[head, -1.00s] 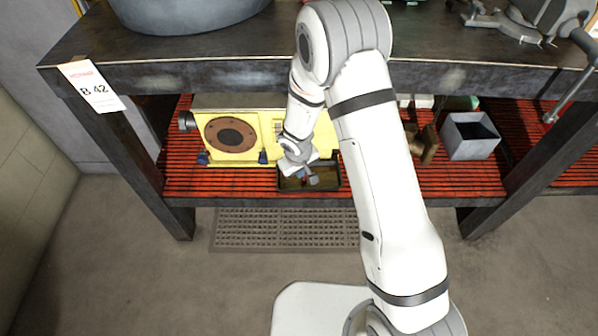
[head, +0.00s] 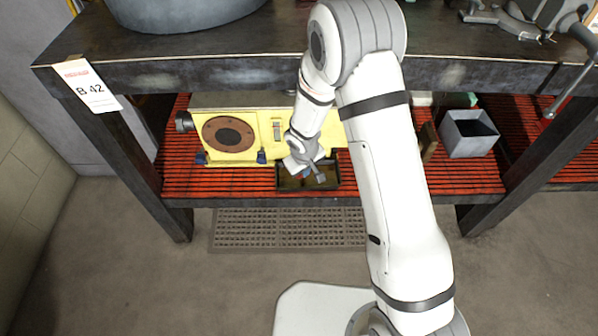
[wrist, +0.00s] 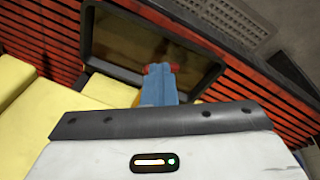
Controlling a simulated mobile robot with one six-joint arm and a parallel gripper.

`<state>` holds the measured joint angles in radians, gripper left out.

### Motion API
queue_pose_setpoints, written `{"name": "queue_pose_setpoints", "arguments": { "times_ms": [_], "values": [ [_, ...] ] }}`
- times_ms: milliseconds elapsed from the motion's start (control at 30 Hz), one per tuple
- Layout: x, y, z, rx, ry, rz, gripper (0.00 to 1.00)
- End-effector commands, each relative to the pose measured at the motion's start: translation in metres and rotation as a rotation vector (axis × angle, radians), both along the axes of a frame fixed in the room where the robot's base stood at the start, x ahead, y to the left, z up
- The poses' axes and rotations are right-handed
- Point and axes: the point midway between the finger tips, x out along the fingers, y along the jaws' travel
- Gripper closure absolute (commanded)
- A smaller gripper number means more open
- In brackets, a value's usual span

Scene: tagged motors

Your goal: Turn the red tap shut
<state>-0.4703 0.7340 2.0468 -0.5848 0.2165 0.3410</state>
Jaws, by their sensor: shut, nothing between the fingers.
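The red tap (wrist: 147,70) shows in the wrist view as small red ends on both sides of my fingertips. Its middle is hidden behind the fingers, and I cannot tell whether they touch it. My gripper (wrist: 162,72) has blue fingers, closed together with nothing between them. In the head view my gripper (head: 305,173) is low at the shelf's front, over a dark tray (head: 333,187). The yellow motor housing (head: 262,140) stands just behind and left of it. The tap cannot be made out in the head view.
The red slatted shelf (head: 220,183) lies beneath the dark bench top (head: 200,72), whose edge is close to my arm. A grey bin (head: 468,136) stands on the shelf at right. A bench leg (head: 140,165) stands at left.

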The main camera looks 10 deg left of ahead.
Motion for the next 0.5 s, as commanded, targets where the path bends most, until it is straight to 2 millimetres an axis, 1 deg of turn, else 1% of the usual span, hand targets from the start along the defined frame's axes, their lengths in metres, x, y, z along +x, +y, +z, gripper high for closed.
{"name": "queue_pose_setpoints", "arguments": {
  "times_ms": [33, 500],
  "values": [
    [0.001, -0.002, -0.003, 0.001, -0.001, -0.001, 1.00],
    [0.002, -0.018, -0.010, 0.000, -0.001, 0.007, 1.00]
  ]
}}
